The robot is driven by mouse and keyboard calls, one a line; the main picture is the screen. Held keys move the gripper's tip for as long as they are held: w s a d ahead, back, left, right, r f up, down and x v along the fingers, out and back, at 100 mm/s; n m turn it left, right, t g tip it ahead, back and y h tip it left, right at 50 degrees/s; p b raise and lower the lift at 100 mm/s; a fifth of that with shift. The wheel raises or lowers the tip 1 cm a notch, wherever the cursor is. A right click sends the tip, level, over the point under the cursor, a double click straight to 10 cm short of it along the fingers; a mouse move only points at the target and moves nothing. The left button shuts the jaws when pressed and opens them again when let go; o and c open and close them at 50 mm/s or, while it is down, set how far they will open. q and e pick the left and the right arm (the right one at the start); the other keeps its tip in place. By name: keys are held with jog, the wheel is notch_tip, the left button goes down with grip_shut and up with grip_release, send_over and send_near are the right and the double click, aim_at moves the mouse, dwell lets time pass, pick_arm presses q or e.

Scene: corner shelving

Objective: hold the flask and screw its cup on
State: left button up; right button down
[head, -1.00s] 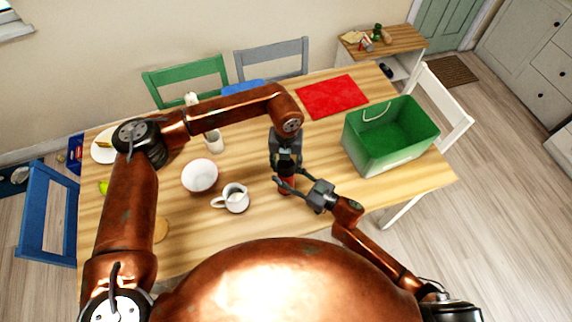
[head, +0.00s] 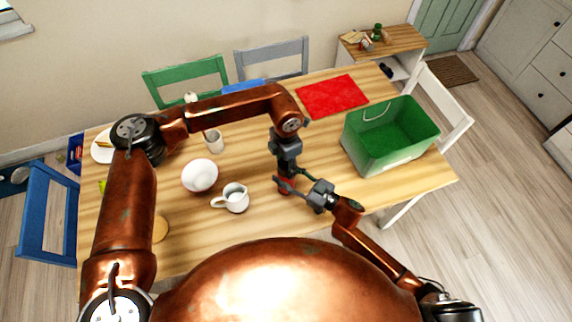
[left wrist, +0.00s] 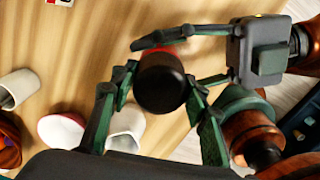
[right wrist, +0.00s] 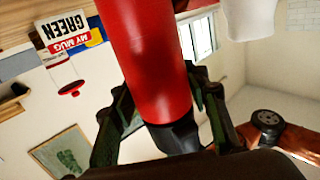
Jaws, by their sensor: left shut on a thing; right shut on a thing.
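The red flask (head: 287,186) stands upright near the front middle of the table, and its body also fills the middle of the right wrist view (right wrist: 150,60). The black cup (left wrist: 160,84) is at its top end, between the fingers of my left gripper (head: 287,170), which comes down from above and is shut on it. The cup also shows as the dark end of the flask in the right wrist view (right wrist: 178,138). My right gripper (head: 291,183) is shut around the flask's red body from the right. Whether the cup's thread is engaged is hidden.
A white jug (head: 235,199) and a white bowl (head: 200,177) stand left of the flask. A green crate (head: 390,155) stands to the right and a red mat (head: 332,95) lies behind. Bare table lies between the flask and the crate.

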pick_arm(q)
jog(key=m, duration=0.7)
jog(key=o, duration=1.3)
jog(key=shift+r, duration=2.25)
jog(key=shift+c, duration=0.4)
jog(key=n, duration=0.2)
jog(key=r+n, duration=0.1)
jog(key=shift+r+n, duration=0.25)
jog(key=shift+n, duration=0.15)
notch_tip(320, 180, up, 2)
jog(key=n, duration=0.5)
